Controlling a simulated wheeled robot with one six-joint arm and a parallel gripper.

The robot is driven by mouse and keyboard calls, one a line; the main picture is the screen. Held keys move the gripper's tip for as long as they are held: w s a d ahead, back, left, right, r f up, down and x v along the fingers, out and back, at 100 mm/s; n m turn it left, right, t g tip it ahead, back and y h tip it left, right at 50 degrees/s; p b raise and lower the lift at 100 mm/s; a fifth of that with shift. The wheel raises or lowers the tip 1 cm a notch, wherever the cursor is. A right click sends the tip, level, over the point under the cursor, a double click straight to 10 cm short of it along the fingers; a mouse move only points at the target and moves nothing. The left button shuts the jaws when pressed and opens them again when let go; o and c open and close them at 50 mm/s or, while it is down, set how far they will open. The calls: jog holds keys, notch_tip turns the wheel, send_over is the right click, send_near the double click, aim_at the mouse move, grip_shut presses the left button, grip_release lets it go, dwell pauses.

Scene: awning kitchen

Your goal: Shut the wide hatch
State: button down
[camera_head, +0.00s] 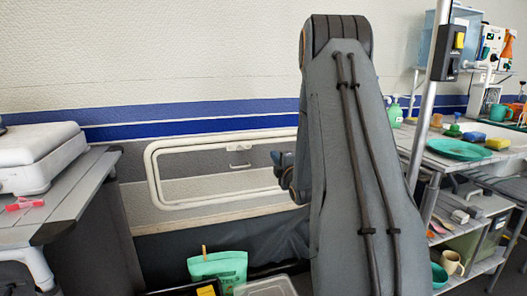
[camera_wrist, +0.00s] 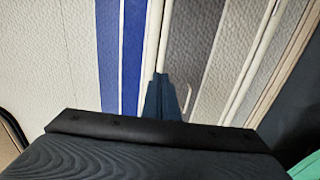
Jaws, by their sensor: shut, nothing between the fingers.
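The wide hatch (camera_head: 205,158) is a low rectangle with rounded corners and a pale frame, set in the wall below the blue stripe. A small pale handle (camera_head: 238,166) sits inside the frame. I cannot tell whether the hatch lies fully flush with the wall. My gripper (camera_head: 276,157) is shut and empty, in front of the hatch's right part; my arm hides the hatch's right end. In the wrist view my gripper (camera_wrist: 160,78) points at the frame's edge, with the hatch's grey panel (camera_wrist: 192,45) beside it. I cannot tell whether it touches.
A counter (camera_head: 75,190) with a white appliance (camera_head: 40,155) and a red clip (camera_head: 24,204) stands at the left. A green pouch (camera_head: 218,268) stands low under the hatch. A shelf unit with a teal plate (camera_head: 460,149) and a metal post (camera_head: 428,110) are at the right.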

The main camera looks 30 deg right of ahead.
aim_at(262, 141)
jog(key=b+x, duration=0.2)
jog(key=x, duration=1.1)
jog(key=shift+r, duration=0.15)
jog(key=shift+w+d, duration=0.15)
jog(key=shift+w, duration=0.25)
